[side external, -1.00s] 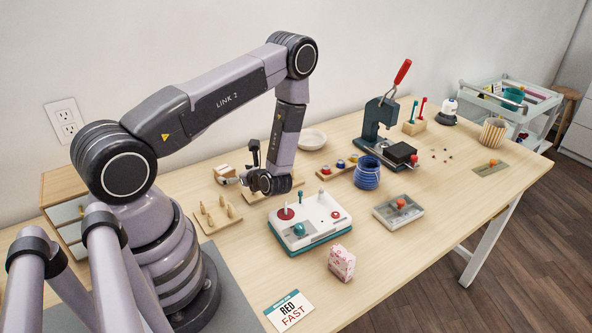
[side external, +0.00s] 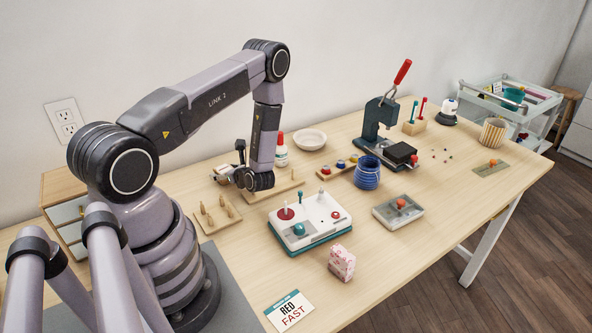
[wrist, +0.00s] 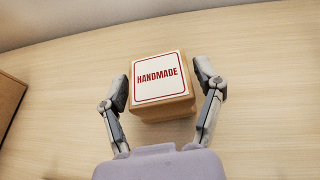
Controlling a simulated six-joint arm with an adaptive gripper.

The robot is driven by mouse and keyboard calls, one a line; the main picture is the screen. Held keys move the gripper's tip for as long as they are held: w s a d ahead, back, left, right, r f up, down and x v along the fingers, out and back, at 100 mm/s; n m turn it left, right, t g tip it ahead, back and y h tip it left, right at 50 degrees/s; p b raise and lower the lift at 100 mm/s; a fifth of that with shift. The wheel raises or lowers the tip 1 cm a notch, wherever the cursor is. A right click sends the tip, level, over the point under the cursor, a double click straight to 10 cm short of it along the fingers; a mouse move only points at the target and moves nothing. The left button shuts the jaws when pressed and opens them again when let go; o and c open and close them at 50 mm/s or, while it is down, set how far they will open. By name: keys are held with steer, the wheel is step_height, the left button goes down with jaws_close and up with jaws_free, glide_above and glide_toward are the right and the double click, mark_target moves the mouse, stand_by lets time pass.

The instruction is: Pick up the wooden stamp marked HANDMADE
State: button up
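The wooden stamp (wrist: 158,80) is a light-brown block with a white, red-bordered top marked HANDMADE in red. In the wrist view it sits between the two fingers of my gripper (wrist: 161,82).
A board with wooden pegs (side external: 215,217) lies in front of my gripper. A flat wooden board (side external: 278,192) lies to its right, with a red-capped bottle (side external: 281,153) behind. A white and teal device (side external: 310,222) stands further right. Bare table surrounds the stamp in the wrist view.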

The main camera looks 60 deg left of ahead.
steer(key=c, duration=0.8)
steer(key=shift+r, duration=0.1)
